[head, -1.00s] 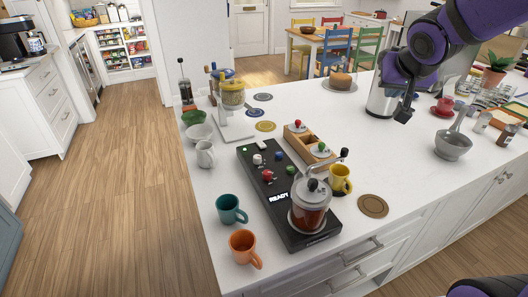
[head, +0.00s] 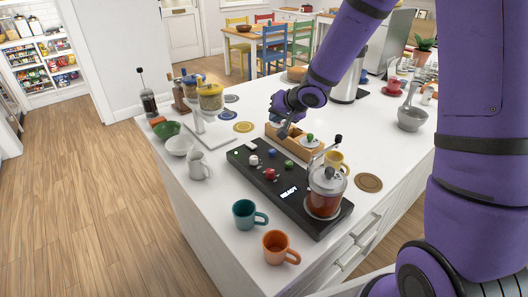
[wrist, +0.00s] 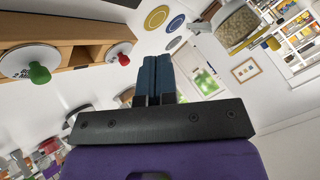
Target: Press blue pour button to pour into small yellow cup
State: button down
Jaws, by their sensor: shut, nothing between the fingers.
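The black coffee machine (head: 240,152) lies on the white counter with a lit READY display. Its blue button (head: 272,153) sits at the back of the panel, near white (head: 254,160), red (head: 269,174) and green (head: 289,164) ones. The small yellow cup (head: 336,161) stands behind the glass jar (head: 324,194), partly hidden by it; its exact place under any spout is unclear. My gripper (head: 283,132) is a little behind and above the blue button, apart from it. In the wrist view my gripper (wrist: 158,72) shows shut fingers with nothing in them; no blue button shows there.
A wooden box with lidded jars (head: 297,145) stands behind the machine, close to my gripper. A teal mug (head: 244,214) and an orange mug (head: 277,247) stand at the front left. A brown coaster (head: 368,182) lies at the right with bare counter around it.

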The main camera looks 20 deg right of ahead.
aim_at(274, 150)
jog(key=shift+a+f, duration=0.1)
dwell(0.3)
jog(key=shift+f, duration=4.4)
jog(key=shift+f, duration=0.1)
jog(key=shift+f, duration=0.3)
jog(key=shift+f, duration=0.8)
jog(key=shift+r, duration=1.2)
jog(key=shift+r, duration=0.15)
